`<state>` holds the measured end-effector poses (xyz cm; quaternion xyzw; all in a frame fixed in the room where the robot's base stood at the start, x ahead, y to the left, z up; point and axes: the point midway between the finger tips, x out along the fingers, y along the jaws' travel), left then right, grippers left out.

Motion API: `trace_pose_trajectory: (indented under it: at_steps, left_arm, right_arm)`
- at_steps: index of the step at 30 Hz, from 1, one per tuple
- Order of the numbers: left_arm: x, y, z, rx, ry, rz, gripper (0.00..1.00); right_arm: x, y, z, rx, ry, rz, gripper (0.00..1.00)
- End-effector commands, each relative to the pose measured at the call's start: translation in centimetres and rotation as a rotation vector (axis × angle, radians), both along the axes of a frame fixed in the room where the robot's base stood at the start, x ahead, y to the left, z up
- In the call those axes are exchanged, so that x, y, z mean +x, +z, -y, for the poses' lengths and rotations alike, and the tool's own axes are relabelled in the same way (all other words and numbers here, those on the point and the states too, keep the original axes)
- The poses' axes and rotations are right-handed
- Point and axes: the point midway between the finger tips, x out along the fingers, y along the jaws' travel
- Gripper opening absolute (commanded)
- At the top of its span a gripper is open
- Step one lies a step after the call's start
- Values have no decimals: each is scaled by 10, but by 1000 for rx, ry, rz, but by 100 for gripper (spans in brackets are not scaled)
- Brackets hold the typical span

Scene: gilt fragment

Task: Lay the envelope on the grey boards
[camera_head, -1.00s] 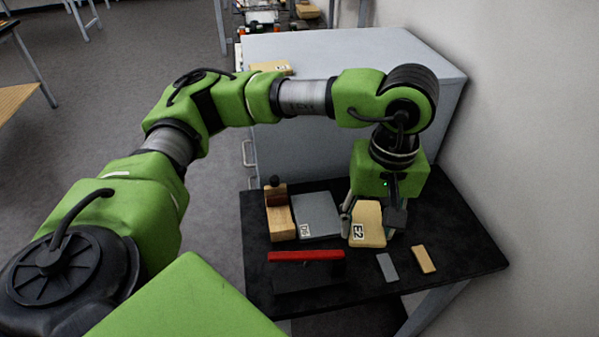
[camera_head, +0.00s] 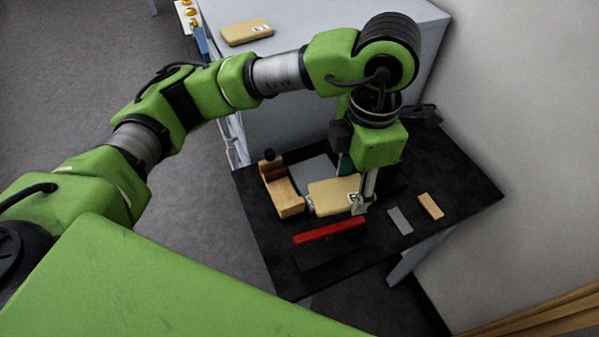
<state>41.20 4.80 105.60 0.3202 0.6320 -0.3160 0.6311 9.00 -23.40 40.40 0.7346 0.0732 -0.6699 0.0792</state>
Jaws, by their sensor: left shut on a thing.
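The envelope (camera_head: 330,196) is a tan, padded packet with a white label at its right end. My left gripper (camera_head: 356,186) points down and is shut on the envelope's right side. The envelope lies roughly level and overlaps the near part of the grey boards (camera_head: 317,170), a flat grey stack on the black table. The far part of the boards shows behind it. I cannot tell whether the envelope touches the boards or hangs just above them. My right gripper is not in view.
A wooden block with a dark knob (camera_head: 285,193) stands left of the boards. A red bar (camera_head: 329,231) lies in front. A small grey block (camera_head: 400,220) and a tan block (camera_head: 430,205) lie right on the black table (camera_head: 465,190). Another tan packet (camera_head: 246,33) is on the grey cabinet (camera_head: 330,15).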

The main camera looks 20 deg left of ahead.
Motion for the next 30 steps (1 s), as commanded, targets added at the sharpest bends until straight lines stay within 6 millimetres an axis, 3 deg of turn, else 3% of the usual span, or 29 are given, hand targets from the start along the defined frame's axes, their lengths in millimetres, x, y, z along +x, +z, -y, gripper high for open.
trace_pose_trajectory:
  at_steps: [6, 10, 21, 30]
  left_arm:
    - [-2, 1, 9, -8, 134, -2, 28]
    - [7, -3, 4, -7, 159, -7, 28]
    - [80, -44, -41, -3, 160, -9, 28]
    - [111, -88, -57, -7, 153, -4, 28]
  right_arm:
    - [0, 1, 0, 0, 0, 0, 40]
    - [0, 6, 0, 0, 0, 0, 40]
    - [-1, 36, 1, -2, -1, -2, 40]
    - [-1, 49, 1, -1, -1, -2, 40]
